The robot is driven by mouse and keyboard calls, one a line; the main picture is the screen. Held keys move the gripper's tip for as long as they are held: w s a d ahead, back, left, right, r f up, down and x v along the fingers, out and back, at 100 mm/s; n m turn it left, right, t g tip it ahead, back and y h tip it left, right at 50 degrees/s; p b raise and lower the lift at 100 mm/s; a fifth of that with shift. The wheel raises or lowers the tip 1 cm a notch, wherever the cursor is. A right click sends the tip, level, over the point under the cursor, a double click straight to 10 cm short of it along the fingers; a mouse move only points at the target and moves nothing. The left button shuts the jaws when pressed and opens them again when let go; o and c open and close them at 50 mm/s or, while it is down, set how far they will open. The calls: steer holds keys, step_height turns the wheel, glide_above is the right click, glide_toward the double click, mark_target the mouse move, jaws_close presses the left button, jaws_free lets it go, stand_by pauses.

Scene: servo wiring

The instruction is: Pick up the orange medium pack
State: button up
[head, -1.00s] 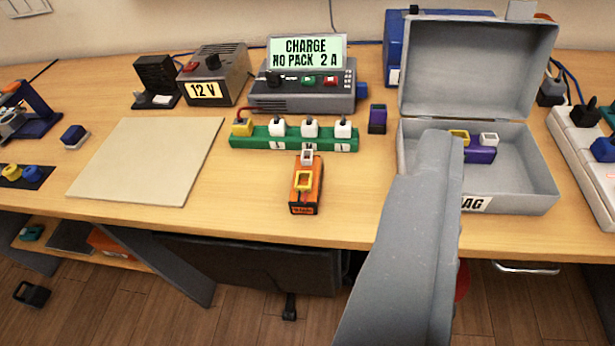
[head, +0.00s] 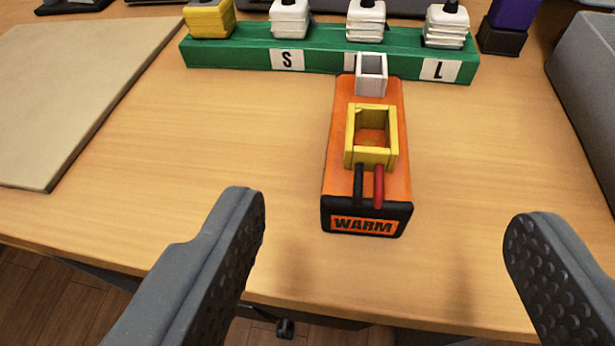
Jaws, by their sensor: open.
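The orange medium pack (head: 339,150) lies flat on the table, its long side running away from me. Its near black end carries a label reading WARM. A yellow connector frame and a white connector sit on top, with a black and a red lead at the yellow one. Its far end is close to the green strip; I cannot tell whether they touch. My gripper (head: 385,225) is open and empty. Its two dark fingers stand wide apart, one to the left and one to the right of the pack's near end, touching nothing.
The green strip (head: 262,54) with white plugs and a yellow one, marked S and L, stands behind the pack. A beige board (head: 70,90) lies at left. A grey box wall (head: 590,85) is at right, a purple pack (head: 512,14) at back right. Table beside the pack is clear.

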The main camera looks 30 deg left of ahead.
mark_target(370, 115)
steer(key=b+x, duration=0.3)
steer(key=x, duration=1)
steer(key=shift+w+a+f, duration=0.15)
steer(key=shift+w+a, duration=0.05)
steer(key=shift+w, duration=0.1)
steer(key=c, duration=1.4)
steer(key=shift+o, duration=0.2)
